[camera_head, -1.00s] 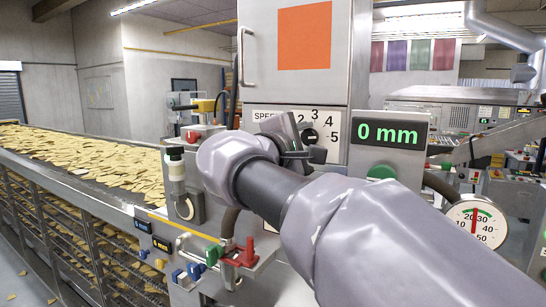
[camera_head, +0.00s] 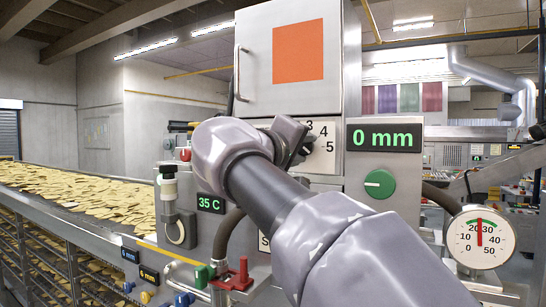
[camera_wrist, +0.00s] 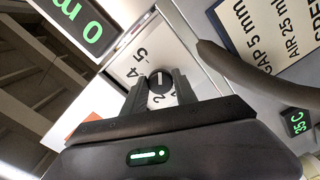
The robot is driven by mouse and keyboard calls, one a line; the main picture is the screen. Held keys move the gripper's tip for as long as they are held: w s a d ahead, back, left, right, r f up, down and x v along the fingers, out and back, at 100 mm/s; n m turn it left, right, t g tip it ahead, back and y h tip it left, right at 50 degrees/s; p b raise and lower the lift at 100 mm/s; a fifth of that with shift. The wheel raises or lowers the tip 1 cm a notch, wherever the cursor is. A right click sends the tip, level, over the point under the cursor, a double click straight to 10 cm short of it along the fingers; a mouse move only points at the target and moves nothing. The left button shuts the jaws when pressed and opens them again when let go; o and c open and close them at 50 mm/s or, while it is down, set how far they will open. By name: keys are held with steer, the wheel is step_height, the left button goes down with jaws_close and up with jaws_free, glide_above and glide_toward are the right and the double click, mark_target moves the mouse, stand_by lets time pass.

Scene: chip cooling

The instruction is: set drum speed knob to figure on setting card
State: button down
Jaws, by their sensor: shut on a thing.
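The drum speed knob (camera_wrist: 160,84) is round and black with a white mark, on a white dial plate (camera_wrist: 125,50). My gripper (camera_wrist: 160,90) has a finger on each side of it and is shut on it. In the wrist view 5, 4 and a 2 show on the dial; the fingers hide other figures, and the exact setting is unclear. In the head view the gripper (camera_head: 298,140) covers much of the dial plate (camera_head: 323,160), leaving 3, 4 and 5 visible. The setting card (camera_wrist: 270,38) reads GAP 5 mm and AIR 25 ml; its SPEED line is cut off.
A green knob (camera_head: 379,184) sits under the 0 mm display (camera_head: 384,138), right of the dial. A round gauge (camera_head: 480,237) stands at the right. A dark hose (camera_wrist: 235,78) crosses beside the card. Red and green valve handles (camera_head: 236,277) stick out below the 35 C display (camera_head: 211,203).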

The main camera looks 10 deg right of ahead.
steer(key=shift+m+b, duration=0.3)
steer(key=shift+m, duration=0.3)
steer(key=c, duration=1)
jaws_free()
steer(key=shift+o, duration=0.2)
steer(key=p+v, duration=0.1)
steer(key=v, duration=1.6)
steer(key=shift+s, duration=0.15)
steer(key=shift+a, duration=0.1)
